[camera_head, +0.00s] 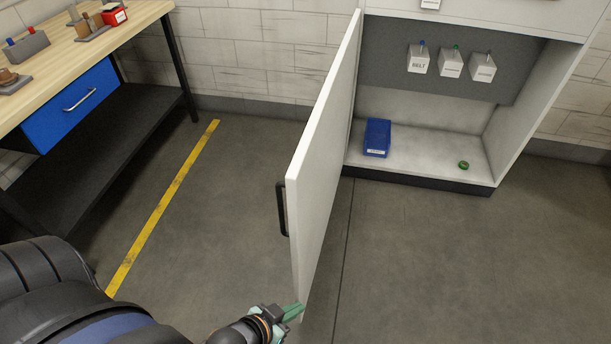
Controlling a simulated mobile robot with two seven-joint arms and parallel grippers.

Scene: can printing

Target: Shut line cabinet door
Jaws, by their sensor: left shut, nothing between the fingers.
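The line cabinet (497,187) stands at the upper right with its interior exposed. Its white door (326,150) is swung wide open and points toward me, hinged at the cabinet's left side. A black handle (282,208) sits on the door's left face. My left gripper (298,309) is low in the view, near the bottom corner of the door's free edge. Its greenish fingers are shut and empty. I cannot tell whether they touch the door. My right gripper does not show.
Inside the cabinet are a blue bin (377,138), a small green ring-like item (463,165) and labelled switch boxes (450,64). A workbench (100,32) with a blue drawer (73,105) stands at left. Floor right of the door is clear. A yellow line (165,205) marks the floor.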

